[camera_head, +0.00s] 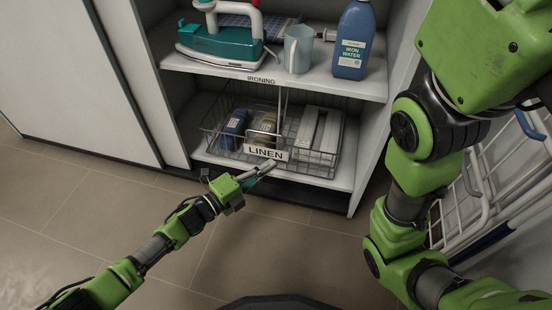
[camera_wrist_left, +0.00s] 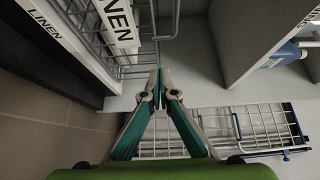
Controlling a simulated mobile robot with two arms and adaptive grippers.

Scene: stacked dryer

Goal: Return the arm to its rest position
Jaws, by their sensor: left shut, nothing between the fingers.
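My left arm comes in from the lower left in the head view. Its gripper (camera_head: 262,171) is shut and empty, just in front of the wire basket (camera_head: 325,158) with the LINEN label (camera_head: 266,153). In the left wrist view the fingertips (camera_wrist_left: 158,78) meet with nothing between them. The basket's wires and label (camera_wrist_left: 118,22) are just beyond them; I cannot tell whether they touch. My right arm (camera_head: 415,170) hangs folded along the right side of the head view. Its gripper is outside both views.
The open cabinet holds a teal iron (camera_head: 222,45), a mug (camera_head: 298,48) and a blue IRON WATER bottle (camera_head: 353,42) on the shelf above the basket. A white drying rack (camera_head: 500,190) stands at the right. The tiled floor (camera_head: 190,230) is clear at the front left.

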